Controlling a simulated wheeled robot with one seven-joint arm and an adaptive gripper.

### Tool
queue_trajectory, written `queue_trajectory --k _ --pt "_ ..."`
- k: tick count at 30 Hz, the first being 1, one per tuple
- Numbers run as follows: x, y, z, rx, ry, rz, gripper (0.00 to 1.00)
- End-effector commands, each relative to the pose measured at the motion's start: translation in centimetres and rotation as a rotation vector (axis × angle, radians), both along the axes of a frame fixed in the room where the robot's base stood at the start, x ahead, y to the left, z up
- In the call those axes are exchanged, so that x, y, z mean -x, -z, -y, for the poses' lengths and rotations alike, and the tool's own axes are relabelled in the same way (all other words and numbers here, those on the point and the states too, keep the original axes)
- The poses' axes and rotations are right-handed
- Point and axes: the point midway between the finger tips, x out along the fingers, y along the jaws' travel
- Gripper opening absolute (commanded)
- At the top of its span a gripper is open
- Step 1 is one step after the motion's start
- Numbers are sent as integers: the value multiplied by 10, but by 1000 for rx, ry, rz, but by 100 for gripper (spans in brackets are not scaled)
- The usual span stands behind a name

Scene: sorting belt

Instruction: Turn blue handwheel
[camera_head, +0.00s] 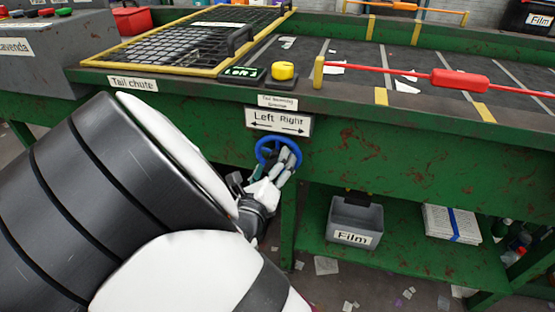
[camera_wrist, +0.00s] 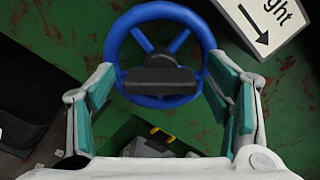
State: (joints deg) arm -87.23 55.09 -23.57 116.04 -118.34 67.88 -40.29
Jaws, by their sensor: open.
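The blue handwheel (camera_head: 270,145) is mounted on the green front side of the belt frame, just below the Left/Right sign (camera_head: 278,121). My gripper (camera_head: 273,178) is at the wheel from below, its fingers near the lower right of the rim in the head view. In the wrist view, the handwheel (camera_wrist: 160,95) is centred ahead, with its spokes and dark hub showing. My gripper (camera_wrist: 165,95) is open, with one teal-padded finger on each side of the wheel's lower part. I cannot tell whether either finger touches the rim.
A yellow knob (camera_head: 284,70) and green display (camera_head: 243,73) sit on the edge above. A red bar (camera_head: 460,81) crosses the belt at right. A grey Film bin (camera_head: 355,221) and stacked papers (camera_head: 451,224) are on the lower shelf. A grey control box (camera_head: 55,57) stands at left.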

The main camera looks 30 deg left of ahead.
Motion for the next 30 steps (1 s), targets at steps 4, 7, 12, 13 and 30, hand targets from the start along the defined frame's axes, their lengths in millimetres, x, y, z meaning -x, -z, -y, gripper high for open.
queue_trajectory --k 4,7,12,13,30 --pt "0 0 0 0 0 0 67" --pt "0 0 0 0 0 0 44" --pt "0 0 0 0 0 0 24" --pt "0 0 0 -1 1 0 24" --pt "-1 0 1 -245 2 -58 24"
